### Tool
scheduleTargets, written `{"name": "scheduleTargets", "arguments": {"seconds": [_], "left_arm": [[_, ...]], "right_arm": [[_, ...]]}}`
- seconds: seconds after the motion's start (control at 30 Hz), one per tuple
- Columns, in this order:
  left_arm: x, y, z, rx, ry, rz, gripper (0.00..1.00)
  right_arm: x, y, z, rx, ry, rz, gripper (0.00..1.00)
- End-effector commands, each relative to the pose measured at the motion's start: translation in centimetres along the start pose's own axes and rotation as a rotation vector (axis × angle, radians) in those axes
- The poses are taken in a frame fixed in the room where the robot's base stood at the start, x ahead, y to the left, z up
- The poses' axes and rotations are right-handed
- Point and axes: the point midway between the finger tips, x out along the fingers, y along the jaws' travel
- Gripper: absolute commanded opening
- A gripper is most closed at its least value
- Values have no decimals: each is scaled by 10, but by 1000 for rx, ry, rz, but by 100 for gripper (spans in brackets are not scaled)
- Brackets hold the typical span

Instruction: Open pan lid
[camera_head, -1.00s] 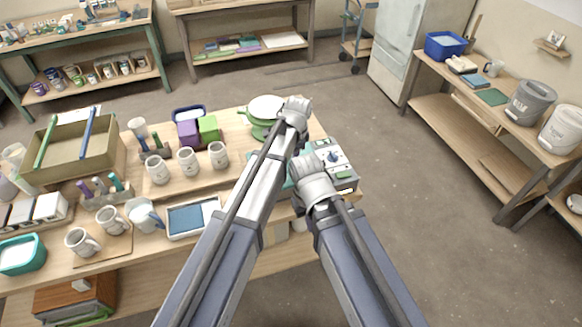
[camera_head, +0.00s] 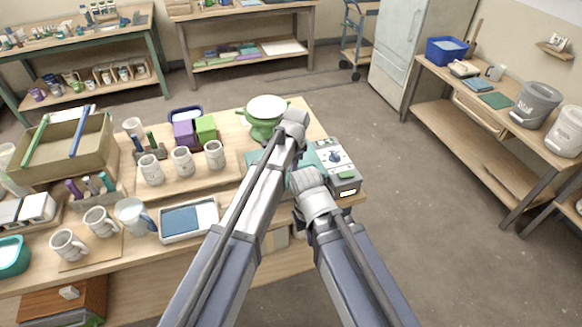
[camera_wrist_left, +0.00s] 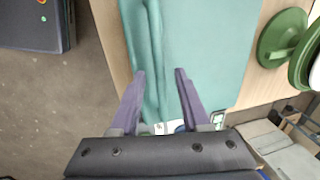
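No pan lid is clearly recognisable. A green stand-like object with a round white top (camera_head: 267,108) stands at the table's back right in the head view. In the left wrist view, a green disc (camera_wrist_left: 283,38) lies at the upper right, beside a partly cut-off green-rimmed round thing (camera_wrist_left: 305,62). In the head view, my left arm's end is just right of the green object. My right gripper's fingers are hidden behind its wrist.
A grey control box (camera_head: 336,158) with a blue knob stands at the table's right edge. Mugs (camera_head: 182,162), a purple block (camera_head: 186,134), a framed tray (camera_head: 212,206) and an olive crate (camera_head: 95,165) crowd the left. Open floor lies to the right, before a side bench (camera_head: 460,115).

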Motion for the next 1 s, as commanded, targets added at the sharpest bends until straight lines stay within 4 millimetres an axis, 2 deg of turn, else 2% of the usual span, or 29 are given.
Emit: {"name": "scheduleTargets", "arguments": {"seconds": [0.07,0.4,1.0], "left_arm": [[0,0,0,0,0,0,38],[0,0,0,0,0,0,0],[0,0,0,0,0,0,0]], "right_arm": [[0,0,0,0,0,0,0],[0,0,0,0,0,0,0],[0,0,0,0,0,0,0]]}}
